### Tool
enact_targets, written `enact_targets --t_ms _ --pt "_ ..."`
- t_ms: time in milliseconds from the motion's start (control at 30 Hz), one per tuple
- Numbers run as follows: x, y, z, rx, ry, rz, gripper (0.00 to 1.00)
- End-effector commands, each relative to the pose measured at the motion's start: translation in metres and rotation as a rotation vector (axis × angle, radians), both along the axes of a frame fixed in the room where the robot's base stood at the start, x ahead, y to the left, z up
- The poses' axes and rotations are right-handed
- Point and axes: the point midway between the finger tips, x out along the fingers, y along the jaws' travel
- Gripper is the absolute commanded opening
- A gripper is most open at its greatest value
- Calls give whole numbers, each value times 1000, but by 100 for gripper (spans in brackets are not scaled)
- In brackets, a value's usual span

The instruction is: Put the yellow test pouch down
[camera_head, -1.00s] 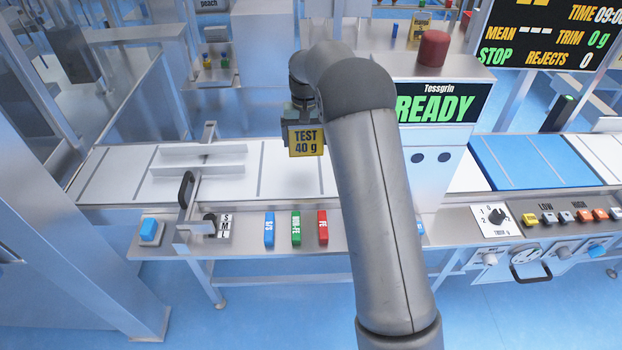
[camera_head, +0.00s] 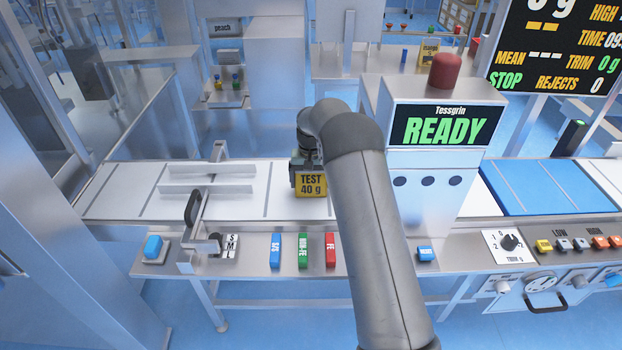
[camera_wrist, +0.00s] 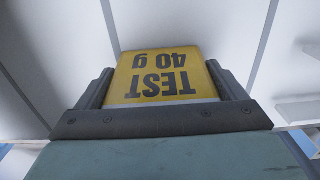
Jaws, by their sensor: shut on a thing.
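The yellow test pouch (camera_head: 312,186), marked "TEST 40 g", is held upright in my gripper (camera_head: 308,176). In the wrist view the pouch (camera_wrist: 160,76) sits between the two dark fingers, its print upside down. My gripper is shut on it, low over the white conveyor belt (camera_head: 283,200), left of the machine that reads "READY". I cannot tell whether the pouch's lower edge touches the belt. The back of the pouch is hidden.
The "READY" machine (camera_head: 430,160) stands right of my arm. Guide rails (camera_head: 210,188) lie over the belt at left. Blue, green and red test pieces (camera_head: 303,250) lie on the front ledge. A blue belt (camera_head: 540,186) runs beyond the machine. White belt around the pouch is clear.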

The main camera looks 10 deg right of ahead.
Motion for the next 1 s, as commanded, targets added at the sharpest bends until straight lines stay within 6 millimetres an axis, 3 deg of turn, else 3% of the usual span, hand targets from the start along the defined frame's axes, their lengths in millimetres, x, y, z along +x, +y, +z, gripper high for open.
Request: enact_targets --t_ms 300,333,367,667,767,1000 --pt "0 0 -4 0 -1 0 68" --pt "0 0 -3 0 -1 0 96" --pt "0 0 -2 0 -1 0 100" --pt "0 0 4 0 -2 0 100" --pt "1 0 16 0 -5 0 100" --pt "1 0 67 0 -7 0 100"
